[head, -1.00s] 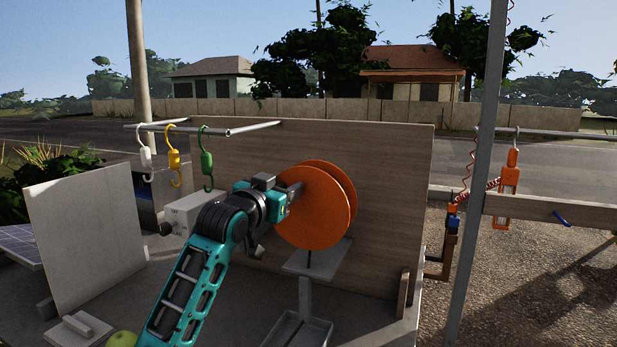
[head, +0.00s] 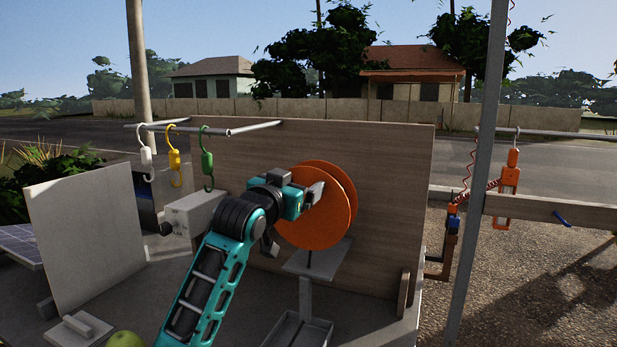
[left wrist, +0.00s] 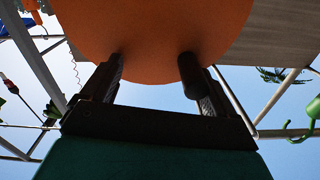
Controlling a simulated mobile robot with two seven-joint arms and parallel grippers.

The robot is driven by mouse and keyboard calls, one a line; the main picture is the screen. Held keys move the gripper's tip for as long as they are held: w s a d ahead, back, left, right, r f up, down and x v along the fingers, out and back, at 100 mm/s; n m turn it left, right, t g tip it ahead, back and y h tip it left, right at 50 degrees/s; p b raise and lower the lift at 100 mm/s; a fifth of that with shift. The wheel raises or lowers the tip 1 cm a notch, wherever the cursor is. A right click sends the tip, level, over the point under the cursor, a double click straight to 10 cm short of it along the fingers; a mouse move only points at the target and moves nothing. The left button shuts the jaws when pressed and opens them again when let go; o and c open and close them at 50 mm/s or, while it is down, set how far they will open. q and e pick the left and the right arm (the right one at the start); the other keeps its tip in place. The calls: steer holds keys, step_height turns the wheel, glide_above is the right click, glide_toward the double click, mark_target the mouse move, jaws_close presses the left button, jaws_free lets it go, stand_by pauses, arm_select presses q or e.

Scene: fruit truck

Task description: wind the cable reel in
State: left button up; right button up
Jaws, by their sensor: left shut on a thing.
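The cable reel (head: 330,226) is a pair of orange discs standing upright in front of a wooden panel, above a small grey stand. My left gripper (head: 316,193) is at the near face of the reel, at its upper middle. In the left wrist view the orange disc (left wrist: 155,40) fills the top middle, and the fingers of my left gripper (left wrist: 150,82) reach up to it. The gripper is shut on a part of the reel; the exact grip is hard to make out. A thin dark line hangs below the reel. My right gripper is not in view.
The wooden panel (head: 395,190) stands close behind the reel. White, yellow and green hooks (head: 207,160) hang from a rail at the left. A grey box (head: 193,212) stands left of my arm. A metal post (head: 478,170) rises at the right.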

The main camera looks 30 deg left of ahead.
arm_select(q)
steer(key=shift+o, duration=1)
steer(key=shift+d+f, duration=0.15)
steer(key=shift+d, duration=0.35)
steer(key=shift+d+f, duration=0.15)
steer(key=shift+d, duration=0.35)
steer(key=shift+w+d, duration=0.1)
steer(key=shift+d, duration=0.15)
steer(key=c, duration=0.9)
steer(key=shift+c, duration=0.3)
steer(key=shift+a, duration=0.1)
steer(key=shift+a+r, duration=0.1)
steer(key=shift+a, duration=0.1)
steer(key=shift+c, duration=0.5)
steer(key=shift+a, duration=0.15)
steer(key=shift+c, duration=1.2)
steer(key=shift+a, duration=0.4)
steer(key=shift+c, duration=0.5)
